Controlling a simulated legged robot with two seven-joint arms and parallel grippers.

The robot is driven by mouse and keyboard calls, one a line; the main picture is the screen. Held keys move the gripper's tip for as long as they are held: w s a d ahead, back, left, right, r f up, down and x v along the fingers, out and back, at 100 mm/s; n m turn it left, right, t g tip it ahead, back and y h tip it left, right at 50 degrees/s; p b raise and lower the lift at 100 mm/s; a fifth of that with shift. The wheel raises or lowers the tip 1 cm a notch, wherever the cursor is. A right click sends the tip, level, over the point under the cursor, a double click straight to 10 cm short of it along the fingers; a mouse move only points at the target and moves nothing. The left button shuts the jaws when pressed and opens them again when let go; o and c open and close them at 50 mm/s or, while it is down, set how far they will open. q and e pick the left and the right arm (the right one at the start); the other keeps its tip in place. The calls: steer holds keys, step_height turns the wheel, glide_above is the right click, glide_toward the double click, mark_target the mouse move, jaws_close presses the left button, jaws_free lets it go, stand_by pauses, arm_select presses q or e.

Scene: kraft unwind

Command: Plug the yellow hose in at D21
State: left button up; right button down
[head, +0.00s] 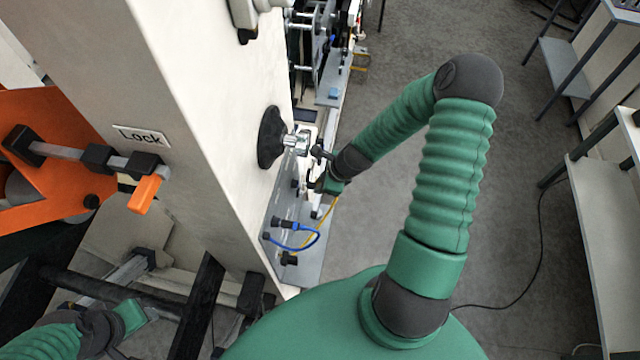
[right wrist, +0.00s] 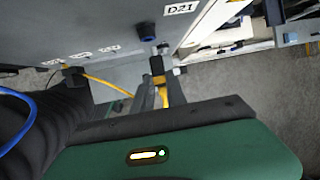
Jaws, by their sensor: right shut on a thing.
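My right gripper (right wrist: 160,82) is shut on the plug end of the yellow hose (right wrist: 105,85), in front of the grey panel (right wrist: 115,65) in the right wrist view. The label D21 (right wrist: 180,9) is on the panel above, with a dark round port (right wrist: 147,32) below and left of it. The held end is close to this port but looks apart from it. In the head view my right gripper (head: 326,183) is beside the machine column, and the yellow hose (head: 325,218) hangs below it. Part of my left gripper (head: 130,315) shows at lower left; its fingers are unclear.
A blue hose (head: 305,243) loops from the panel below my right gripper. A black handwheel (head: 271,137) juts from the pale column (head: 200,120) close by. An orange-handled lock lever (head: 145,193) is at left. Open floor (head: 395,195) lies to the right.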

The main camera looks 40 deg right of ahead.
steer(key=shift+d, duration=0.1)
steer(key=shift+s+a+r, duration=0.2)
steer(key=shift+a, duration=0.3)
steer(key=shift+d, duration=0.15)
stand_by(0.3)
steer(key=shift+w+a, duration=0.6)
steer(key=shift+w, duration=0.25)
stand_by(1.4)
steer(key=c, duration=1.3)
jaws_free()
steer(key=shift+o, duration=0.2)
steer(key=b+v, duration=0.1)
steer(key=v, duration=1.5)
steer(key=shift+r, duration=0.3)
